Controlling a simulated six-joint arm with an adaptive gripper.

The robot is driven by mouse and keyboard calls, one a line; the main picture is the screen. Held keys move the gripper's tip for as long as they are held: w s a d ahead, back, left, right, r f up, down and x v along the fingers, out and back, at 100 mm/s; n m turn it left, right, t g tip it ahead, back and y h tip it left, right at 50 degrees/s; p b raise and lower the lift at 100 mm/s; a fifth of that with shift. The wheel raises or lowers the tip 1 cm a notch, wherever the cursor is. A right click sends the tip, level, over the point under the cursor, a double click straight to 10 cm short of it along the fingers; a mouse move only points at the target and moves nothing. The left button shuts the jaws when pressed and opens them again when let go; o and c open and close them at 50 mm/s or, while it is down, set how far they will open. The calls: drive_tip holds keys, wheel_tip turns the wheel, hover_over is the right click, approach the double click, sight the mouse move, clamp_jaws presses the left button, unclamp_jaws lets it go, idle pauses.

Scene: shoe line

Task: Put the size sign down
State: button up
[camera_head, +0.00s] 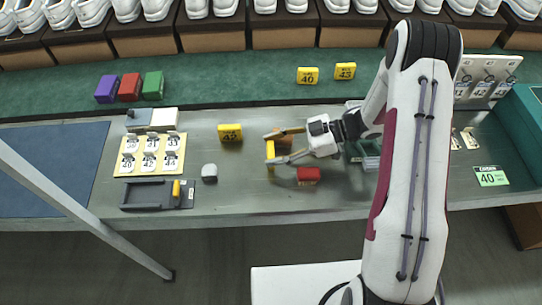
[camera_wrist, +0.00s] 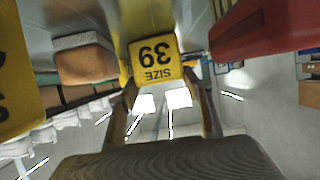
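The yellow size 39 sign (camera_wrist: 153,60) is between my fingertips, its print upside down in the wrist view. In the head view the sign (camera_head: 270,153) shows nearly edge-on, upright at the grey table, at the left end of my gripper (camera_head: 268,149). The fingertips meet its two side edges and look shut on it. I cannot tell for sure whether the sign's foot touches the table (camera_head: 255,192).
An orange-brown block (camera_head: 283,142) is beside the fingers; a red block (camera_head: 308,175) lies in front. Another yellow sign (camera_head: 230,132) stands to the left, and a grey block (camera_head: 209,172) nearer the front. A card board (camera_head: 123,168) and dark tray (camera_head: 130,197) are farther left.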

sight(272, 150)
drive_tip(key=shift+r, duration=0.2)
drive_tip(key=shift+c, duration=0.4)
wheel_tip(272, 150, up, 10)
drive_tip(key=shift+f, duration=0.15)
idle(0.5)
idle(0.5)
drive_tip(key=w+a+f, duration=0.1)
drive_tip(key=w+a, duration=0.2)
drive_tip(key=a, duration=0.3)
drive_tip(key=w+a+m+t, duration=0.1)
drive_tip(key=w+a, duration=0.3)
drive_tip(key=a, duration=0.3)
drive_tip(key=w+a+f, duration=0.1)
drive_tip(key=w+a, duration=0.2)
drive_tip(key=a, duration=0.3)
drive_tip(key=w+a+r+m+t, duration=0.2)
drive_tip(key=w+a+m+t, duration=0.3)
drive_tip(key=w, duration=0.5)
drive_tip(key=w+d+m+t+h, duration=0.2)
drive_tip(key=w+m+t+h, duration=0.1)
drive_tip(key=w, duration=0.5)
drive_tip(key=shift+w+d+r+t+h, duration=0.15)
drive_tip(key=shift+d+t+h, duration=0.15)
drive_tip(key=shift+d+h, duration=0.1)
